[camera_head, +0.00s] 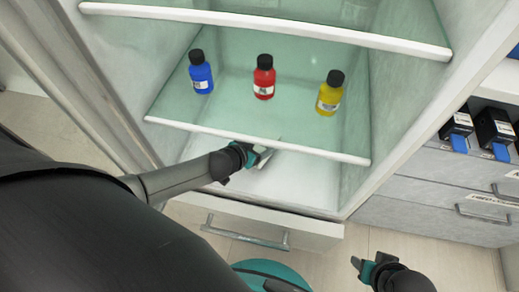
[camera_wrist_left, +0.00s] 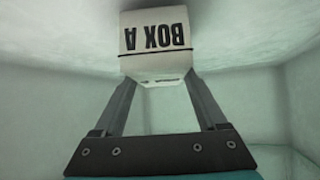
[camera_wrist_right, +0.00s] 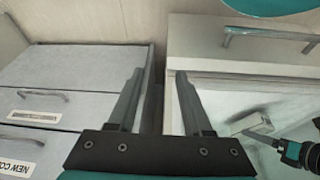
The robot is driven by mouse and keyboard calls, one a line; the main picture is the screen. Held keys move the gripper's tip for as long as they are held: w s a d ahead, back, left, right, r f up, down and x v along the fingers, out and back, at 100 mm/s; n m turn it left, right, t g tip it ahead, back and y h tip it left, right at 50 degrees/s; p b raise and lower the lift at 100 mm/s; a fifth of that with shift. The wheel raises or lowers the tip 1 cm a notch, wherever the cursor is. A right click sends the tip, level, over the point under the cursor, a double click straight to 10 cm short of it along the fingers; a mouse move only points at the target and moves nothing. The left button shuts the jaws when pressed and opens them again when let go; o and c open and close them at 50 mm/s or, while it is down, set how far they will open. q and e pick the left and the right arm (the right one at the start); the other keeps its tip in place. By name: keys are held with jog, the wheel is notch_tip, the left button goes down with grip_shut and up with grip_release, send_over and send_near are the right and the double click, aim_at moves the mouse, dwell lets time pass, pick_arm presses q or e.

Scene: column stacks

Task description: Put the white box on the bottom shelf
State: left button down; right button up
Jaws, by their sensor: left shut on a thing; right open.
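The white box (camera_wrist_left: 155,42), printed BOX A, is between the fingertips of my left gripper (camera_wrist_left: 160,82). In the head view my left gripper (camera_head: 258,154) reaches into the cabinet's lowest compartment, under the glass shelf's front edge. The box shows there only as a small pale piece, partly hidden. The right wrist view also shows the box (camera_wrist_right: 248,122) over the pale bottom shelf (camera_head: 310,188). I cannot tell whether the box touches the shelf. My right gripper (camera_head: 358,268) is open and empty, outside in front of the cabinet.
A glass shelf (camera_head: 235,118) above holds a blue bottle (camera_head: 200,74), a red bottle (camera_head: 264,78) and a yellow bottle (camera_head: 329,95). A drawer (camera_head: 250,225) with a handle is below the bottom shelf. Grey drawers and dark boxes (camera_head: 493,128) stand to the right.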

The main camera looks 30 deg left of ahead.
pick_arm(q)
jog(key=shift+f+b, duration=0.3)
jog(key=shift+f, duration=0.25)
pick_arm(e)
jog(key=shift+w+r, duration=0.1)
jog(key=shift+r, duration=0.95)
pick_arm(q)
jog(key=shift+f, duration=0.15)
grip_release()
pick_arm(e)
jog(key=shift+r, duration=0.25)
